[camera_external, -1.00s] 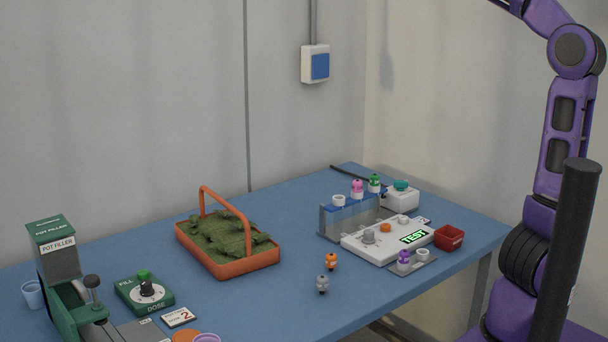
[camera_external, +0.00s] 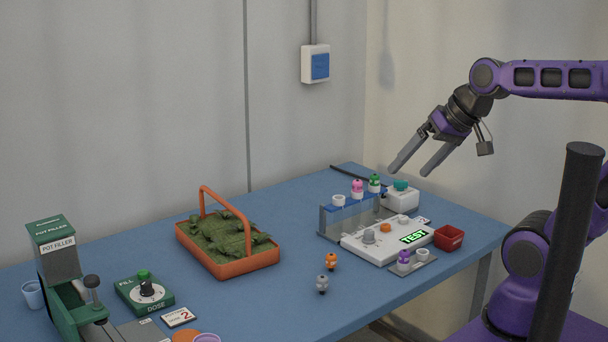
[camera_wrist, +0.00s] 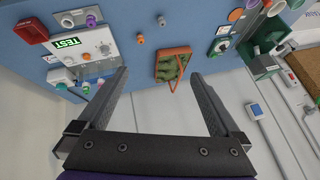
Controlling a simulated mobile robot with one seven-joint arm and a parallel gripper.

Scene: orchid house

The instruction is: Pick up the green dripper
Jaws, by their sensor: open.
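The green dripper (camera_external: 375,183) stands upright in the far right end of the clear rack with the blue top (camera_external: 330,211), beside a pink dripper (camera_external: 357,186). My gripper (camera_external: 410,171) is open and empty. It is raised above the right part of the table, with its fingers pointing down and left, up and to the right of the green dripper in the external view. In the wrist view the open fingers (camera_wrist: 160,75) frame the table.
A white device with a teal top (camera_external: 401,197) stands close right of the rack. The TEST panel (camera_external: 355,243) lies in front. Orange (camera_external: 331,261), grey (camera_external: 322,284) and purple (camera_external: 404,257) drippers, a red box (camera_external: 449,238) and an orange basket (camera_external: 250,266) stand on the table.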

